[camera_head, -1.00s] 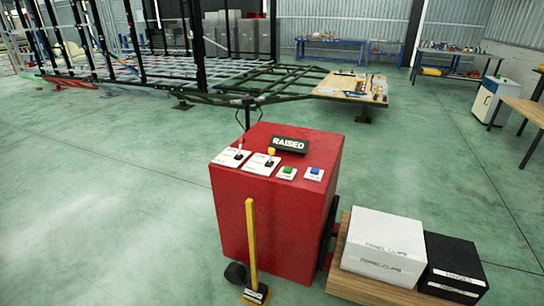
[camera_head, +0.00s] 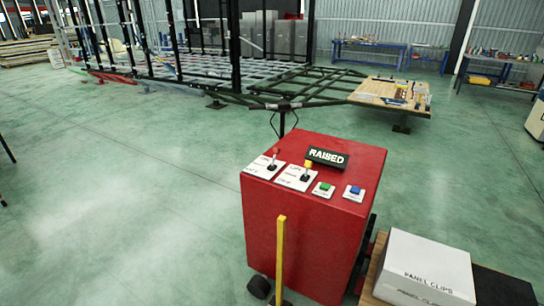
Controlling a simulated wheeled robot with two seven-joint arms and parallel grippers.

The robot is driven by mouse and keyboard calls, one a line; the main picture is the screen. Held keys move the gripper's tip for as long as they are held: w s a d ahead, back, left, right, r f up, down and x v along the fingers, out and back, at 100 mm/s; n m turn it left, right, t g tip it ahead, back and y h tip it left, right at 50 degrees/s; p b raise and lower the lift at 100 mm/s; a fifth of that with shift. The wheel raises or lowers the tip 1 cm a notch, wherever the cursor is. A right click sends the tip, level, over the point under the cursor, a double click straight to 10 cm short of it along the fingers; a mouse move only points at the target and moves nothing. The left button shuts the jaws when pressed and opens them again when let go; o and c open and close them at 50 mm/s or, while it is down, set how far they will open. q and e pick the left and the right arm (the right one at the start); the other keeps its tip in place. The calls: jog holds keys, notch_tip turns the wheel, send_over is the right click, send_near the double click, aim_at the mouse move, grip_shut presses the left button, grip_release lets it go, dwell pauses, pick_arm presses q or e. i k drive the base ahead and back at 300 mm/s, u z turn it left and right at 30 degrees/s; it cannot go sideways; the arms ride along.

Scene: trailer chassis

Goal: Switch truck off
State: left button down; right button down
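A red control box (camera_head: 292,230) stands on the floor right of centre in the head view. Its top carries a dark sign reading RAISED (camera_head: 327,157). Two levers on white plates sit at the left of the top, a red-tipped lever (camera_head: 273,160) and a yellow-tipped lever (camera_head: 307,171). A green button (camera_head: 324,187) and a blue button (camera_head: 355,190) sit to their right. I cannot tell which control is the off switch, as the plate labels are too small to read. Neither of my grippers is in view.
A yellow upright bar (camera_head: 281,255) stands in front of the box. A white carton marked PANEL CLIPS (camera_head: 430,265) and a black box (camera_head: 503,287) sit on a wooden platform at right. The trailer chassis (camera_head: 225,85) stretches behind.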

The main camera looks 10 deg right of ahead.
aim_at(308, 164)
jog(key=z, duration=0.05)
jog(key=i, duration=0.9)
jog(key=z, duration=1.05)
jog(key=k, duration=0.25)
jog(key=z, duration=0.35)
jog(key=i, duration=0.5)
